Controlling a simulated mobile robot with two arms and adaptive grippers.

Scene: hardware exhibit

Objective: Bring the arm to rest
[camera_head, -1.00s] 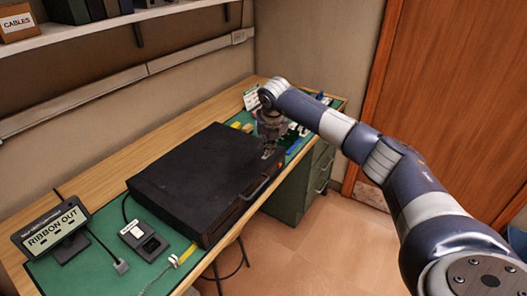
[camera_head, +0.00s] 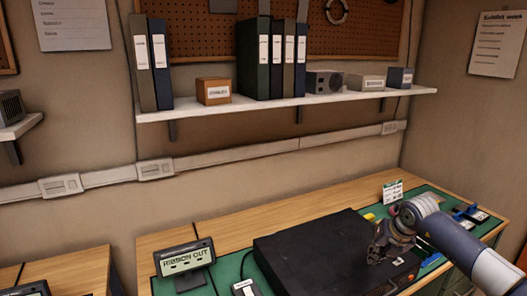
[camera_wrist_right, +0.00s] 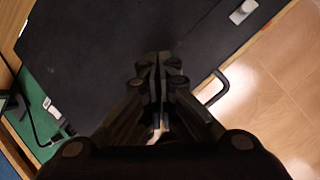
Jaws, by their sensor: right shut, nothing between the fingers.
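My right gripper (camera_head: 378,256) is over the right part of a flat black case (camera_head: 310,255) on the workbench. In the right wrist view my gripper (camera_wrist_right: 152,58) points down at the case top (camera_wrist_right: 110,40), with its fingers together and nothing between them. I cannot tell the exact gap to the case. My right arm (camera_head: 450,238) comes in from the lower right. A handle (camera_wrist_right: 212,88) shows at the case's edge. My left gripper is in neither view.
A "RIBBON OUT" display (camera_head: 185,258) stands left of the case on the green mat (camera_head: 228,270). A small card (camera_head: 392,190) stands behind my gripper. A shelf (camera_head: 290,103) with binders and boxes runs along the wall above. Bare floor (camera_wrist_right: 275,90) lies beyond the case's edge.

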